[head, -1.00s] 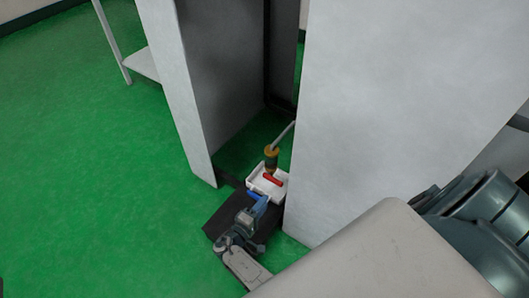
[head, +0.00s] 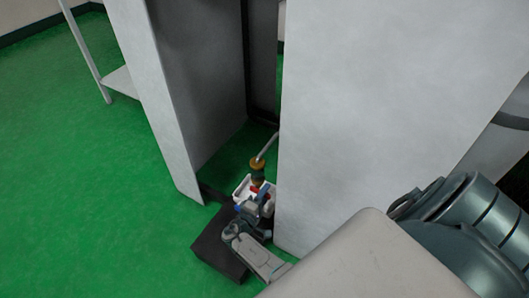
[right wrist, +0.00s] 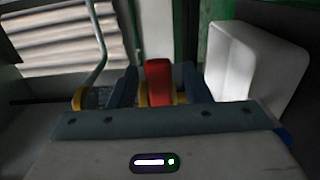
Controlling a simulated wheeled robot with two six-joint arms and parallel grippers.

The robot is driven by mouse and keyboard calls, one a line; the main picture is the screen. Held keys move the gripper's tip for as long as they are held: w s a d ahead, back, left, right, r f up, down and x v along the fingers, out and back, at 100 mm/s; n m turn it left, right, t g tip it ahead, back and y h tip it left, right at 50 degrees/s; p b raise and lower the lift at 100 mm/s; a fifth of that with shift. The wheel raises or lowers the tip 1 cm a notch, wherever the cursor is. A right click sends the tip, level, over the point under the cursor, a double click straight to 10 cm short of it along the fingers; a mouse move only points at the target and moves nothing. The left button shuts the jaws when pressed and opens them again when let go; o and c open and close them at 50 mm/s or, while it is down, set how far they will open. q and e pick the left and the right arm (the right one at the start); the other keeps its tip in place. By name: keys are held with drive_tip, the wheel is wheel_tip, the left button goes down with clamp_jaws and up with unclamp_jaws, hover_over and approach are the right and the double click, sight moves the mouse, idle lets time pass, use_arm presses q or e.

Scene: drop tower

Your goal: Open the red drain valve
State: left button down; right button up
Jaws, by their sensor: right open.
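The red drain valve handle (head: 254,191) is low in the gap between two pale panels, mostly hidden by my right gripper in the head view. In the right wrist view the red handle (right wrist: 158,78) stands between the two dark fingers, with a yellow part at its base. My right gripper (head: 259,199) is at the handle; its fingers (right wrist: 160,88) are open, one on each side of it. I cannot tell whether they touch it. My left gripper is not in view.
A tall pale panel (head: 350,110) stands close on the right, another (head: 150,100) on the left. A black block (head: 215,248) is on the green floor, which is clear at left.

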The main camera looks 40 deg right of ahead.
clamp_jaws()
drive_tip(key=n, duration=0.1)
drive_tip(key=r+n+p, duration=0.1)
drive_tip(key=n, duration=0.1)
drive_tip(key=shift+a+r, duration=0.1)
drive_tip(key=shift+r, duration=0.15)
drive_tip(key=shift+w+r+n, duration=0.1)
drive_tip(key=shift+n, duration=0.6)
drive_tip(key=shift+c, duration=0.3)
unclamp_jaws()
drive_tip(key=shift+o, duration=0.3)
